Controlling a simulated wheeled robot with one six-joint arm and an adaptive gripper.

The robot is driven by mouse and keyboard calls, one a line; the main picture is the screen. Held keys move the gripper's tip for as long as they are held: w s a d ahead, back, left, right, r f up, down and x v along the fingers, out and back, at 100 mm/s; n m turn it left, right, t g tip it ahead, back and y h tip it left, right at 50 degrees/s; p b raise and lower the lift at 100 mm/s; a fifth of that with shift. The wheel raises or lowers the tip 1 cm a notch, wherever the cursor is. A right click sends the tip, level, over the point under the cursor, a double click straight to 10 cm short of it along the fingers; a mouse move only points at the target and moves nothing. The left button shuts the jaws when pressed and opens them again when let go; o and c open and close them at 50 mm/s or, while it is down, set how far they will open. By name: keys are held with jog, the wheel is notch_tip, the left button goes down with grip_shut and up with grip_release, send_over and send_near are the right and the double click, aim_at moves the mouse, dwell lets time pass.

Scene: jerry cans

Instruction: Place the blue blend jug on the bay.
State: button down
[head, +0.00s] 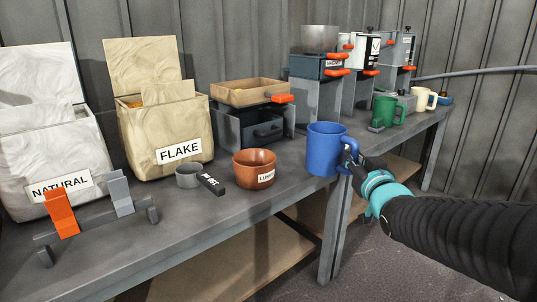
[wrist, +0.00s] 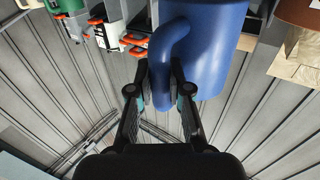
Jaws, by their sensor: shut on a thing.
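The blue jug (head: 325,148) is upright at the front edge of the grey bench, left of my gripper (head: 352,165). I cannot tell whether its base touches the bench or hangs just above it. In the wrist view the blue jug (wrist: 207,50) fills the upper middle, with its handle between the fingers of my gripper (wrist: 161,78). The fingers are shut on the handle. The jug's inside is hidden from the wrist view. No spot clearly marked as the bay can be made out.
On the bench (head: 215,215), a brown bowl (head: 254,168) and grey scoop (head: 188,175) stand left of the jug. Grey dispensers (head: 320,67) and two sacks (head: 165,130) line the back.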

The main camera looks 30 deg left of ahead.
aim_at(305, 160)
jog(key=w+a, duration=0.2)
jog(key=a, duration=0.3)
jog(key=w+a, duration=0.2)
jog(key=a, duration=0.3)
jog(key=w+a, duration=0.2)
jog(key=a, duration=0.4)
jog(key=shift+w+a, duration=0.1)
jog(key=shift+w, duration=0.1)
jog(key=shift+f, duration=1.75)
jog(key=shift+f+b, duration=0.15)
jog(key=shift+b, duration=0.15)
jog(key=c, duration=1.1)
grip_release()
jog(key=shift+r+p, duration=0.25)
jog(key=shift+p, duration=0.05)
jog(key=v, duration=1.2)
jog(key=shift+f+b, duration=0.15)
jog(key=shift+b, duration=0.2)
